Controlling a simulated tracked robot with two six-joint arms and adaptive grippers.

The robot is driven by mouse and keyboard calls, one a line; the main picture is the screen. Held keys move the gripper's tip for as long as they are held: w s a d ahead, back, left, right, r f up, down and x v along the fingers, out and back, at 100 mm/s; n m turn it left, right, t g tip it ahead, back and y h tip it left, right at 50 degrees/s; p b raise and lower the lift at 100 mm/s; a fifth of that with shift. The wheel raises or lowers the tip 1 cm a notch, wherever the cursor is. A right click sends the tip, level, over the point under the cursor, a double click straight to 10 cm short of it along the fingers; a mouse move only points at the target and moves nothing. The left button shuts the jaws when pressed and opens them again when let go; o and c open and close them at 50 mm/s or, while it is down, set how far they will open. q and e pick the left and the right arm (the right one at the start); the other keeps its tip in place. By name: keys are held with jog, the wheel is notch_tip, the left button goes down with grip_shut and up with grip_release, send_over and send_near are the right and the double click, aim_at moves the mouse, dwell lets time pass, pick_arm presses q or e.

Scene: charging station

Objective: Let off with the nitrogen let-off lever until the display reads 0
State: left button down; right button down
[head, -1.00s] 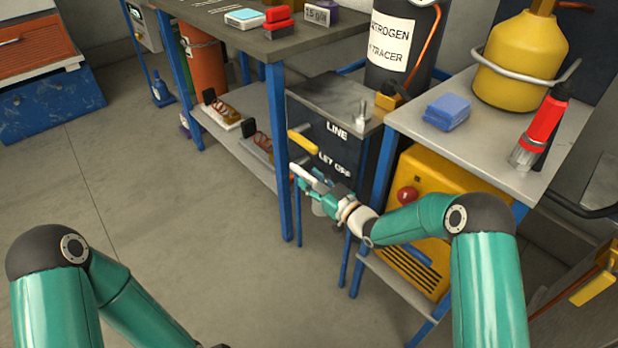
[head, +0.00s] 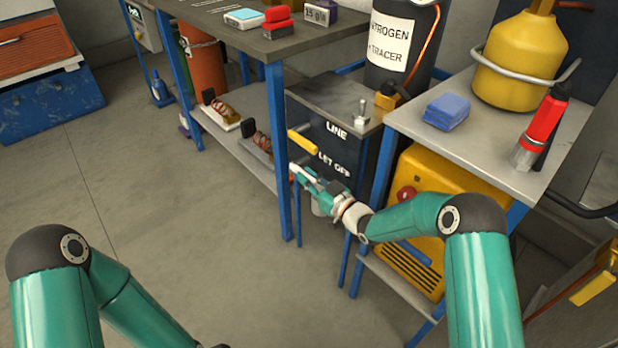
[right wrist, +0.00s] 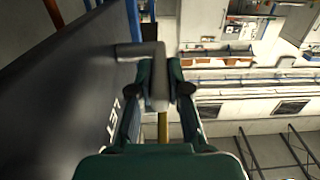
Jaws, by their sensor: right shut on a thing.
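The dark panel box (head: 340,112) stands between the tables, with the white words LINE and LET OFF on its front. The pale grey let-off lever (head: 298,173) sticks out below LET OFF. My right gripper (head: 306,178) is shut on this lever; in the right wrist view the grey lever (right wrist: 158,92) sits between the two fingers (right wrist: 158,80). A yellow lever (head: 302,142) beside LINE is apart from my gripper.
A blue table leg (head: 283,200) stands just left of my right gripper. A yellow machine (head: 445,190) with a red button is under the right table (head: 490,165). The nitrogen cylinder (head: 395,75) stands behind the box.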

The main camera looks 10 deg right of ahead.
aim_at(296, 165)
jog(key=shift+r, duration=0.1)
jog(key=shift+r+p, duration=0.25)
jog(key=shift+p, duration=0.1)
jog(key=r+g+h+p, duration=0.1)
jog(key=p, duration=0.2)
jog(key=r+g+h+p, duration=0.1)
jog(key=g+p, duration=0.1)
jog(key=p, duration=0.1)
jog(key=g+h+p, duration=0.1)
jog(key=p, duration=0.2)
jog(key=shift+w+a+r, duration=0.25)
jog(key=shift+w+r, duration=0.1)
jog(key=shift+r, duration=0.05)
jog(key=shift+f+g, duration=0.15)
jog(key=shift+g, duration=0.15)
